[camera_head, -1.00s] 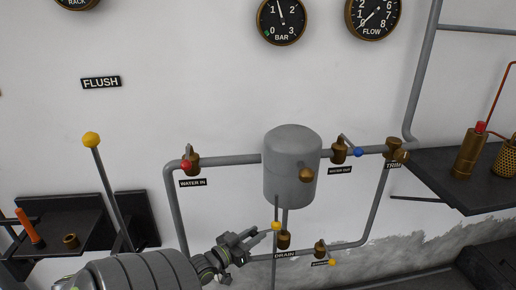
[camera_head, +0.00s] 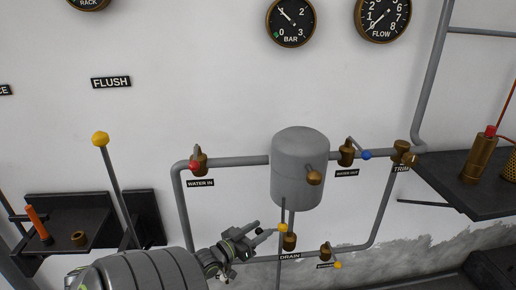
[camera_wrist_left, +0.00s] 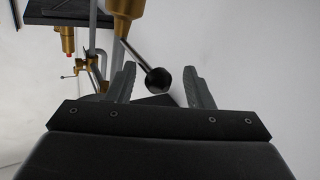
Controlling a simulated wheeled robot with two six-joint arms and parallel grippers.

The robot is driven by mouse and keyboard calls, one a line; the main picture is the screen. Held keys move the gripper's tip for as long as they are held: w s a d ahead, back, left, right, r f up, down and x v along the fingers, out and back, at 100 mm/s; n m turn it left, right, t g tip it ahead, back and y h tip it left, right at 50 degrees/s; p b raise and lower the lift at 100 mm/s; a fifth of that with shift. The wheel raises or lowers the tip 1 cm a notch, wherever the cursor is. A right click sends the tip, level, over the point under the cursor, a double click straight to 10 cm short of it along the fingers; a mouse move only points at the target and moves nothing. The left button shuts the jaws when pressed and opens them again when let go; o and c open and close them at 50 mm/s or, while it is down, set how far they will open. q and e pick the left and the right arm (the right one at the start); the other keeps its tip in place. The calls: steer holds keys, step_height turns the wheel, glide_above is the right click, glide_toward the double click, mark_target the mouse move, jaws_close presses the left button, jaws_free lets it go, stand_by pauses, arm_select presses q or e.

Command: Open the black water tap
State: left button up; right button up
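The black water tap is a brass valve (camera_head: 289,241) above the DRAIN label, with a thin lever ending in a black ball (camera_head: 258,231). In the left wrist view, its brass body (camera_wrist_left: 125,8) is at the top and its black ball (camera_wrist_left: 158,80) lies between the fingers. My left gripper (camera_head: 256,230) is at the ball in the head view. Its two fingers (camera_wrist_left: 160,86) are spread, one on each side of the ball, with visible gaps. I cannot tell how deep the ball sits between them. My right gripper is not in view.
A rod with a yellow knob (camera_head: 283,227) stands close to the gripper. The grey tank (camera_head: 299,165) is above, with pipes around it. The red-knobbed WATER IN valve (camera_head: 199,162) and blue-knobbed WATER OUT valve (camera_head: 346,154) are higher up. A tall yellow-knobbed lever (camera_head: 100,139) is left.

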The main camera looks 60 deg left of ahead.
arm_select(q)
steer(key=shift+w+f, duration=0.1)
steer(key=shift+s+f, duration=0.1)
steer(key=shift+s, duration=0.3)
steer(key=s+d, duration=0.2)
steer(key=s, duration=1.4)
steer(key=shift+s+d+p, duration=0.2)
steer(key=shift+d+p, duration=0.05)
steer(key=shift+p, duration=0.05)
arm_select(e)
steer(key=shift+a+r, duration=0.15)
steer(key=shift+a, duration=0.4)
